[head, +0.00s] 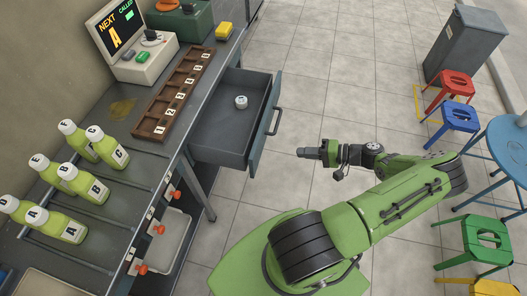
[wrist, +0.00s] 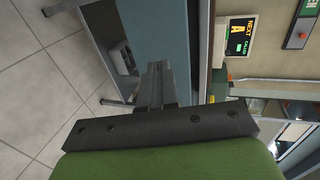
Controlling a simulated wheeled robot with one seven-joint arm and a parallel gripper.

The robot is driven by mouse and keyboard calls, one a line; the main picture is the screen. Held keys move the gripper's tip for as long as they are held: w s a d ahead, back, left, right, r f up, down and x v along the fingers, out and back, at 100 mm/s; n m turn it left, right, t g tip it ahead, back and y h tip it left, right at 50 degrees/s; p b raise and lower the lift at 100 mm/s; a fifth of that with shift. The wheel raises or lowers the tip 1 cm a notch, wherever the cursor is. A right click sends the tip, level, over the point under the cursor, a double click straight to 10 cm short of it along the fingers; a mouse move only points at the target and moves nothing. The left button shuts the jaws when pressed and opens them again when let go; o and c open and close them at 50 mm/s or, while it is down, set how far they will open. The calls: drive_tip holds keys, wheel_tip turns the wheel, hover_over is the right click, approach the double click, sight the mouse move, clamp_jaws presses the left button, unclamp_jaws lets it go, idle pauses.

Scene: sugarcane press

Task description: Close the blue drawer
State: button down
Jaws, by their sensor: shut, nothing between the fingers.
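The blue drawer (head: 256,138) stands pulled out from the counter in the head view, with its blue-grey front facing right and a dark bar handle (head: 276,121) on it. A small white round item (head: 241,101) lies inside on the grey drawer floor. My gripper (head: 301,152) is shut and empty to the right of the drawer front, its tips pointing left toward it with a visible gap. In the wrist view, my shut fingers (wrist: 156,72) point at a blue panel (wrist: 158,32) that appears to be the drawer front; touch cannot be judged there.
The counter holds a number rack (head: 180,95), several green juice bottles (head: 63,226) and a display (head: 118,30) reading "NEXT A". Red (head: 455,82), blue (head: 459,115) and green (head: 485,243) stools and a blue table (head: 510,150) stand at right.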

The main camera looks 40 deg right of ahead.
sight(259, 149)
drive_tip(key=x, duration=0.4)
drive_tip(key=b+x, duration=0.1)
drive_tip(key=x, duration=0.6)
drive_tip(key=shift+w+a+r, duration=0.3)
drive_tip(key=shift+a, duration=0.05)
drive_tip(key=shift+w+a, duration=0.3)
drive_tip(key=shift+w, duration=0.1)
drive_tip(key=shift+w, duration=0.1)
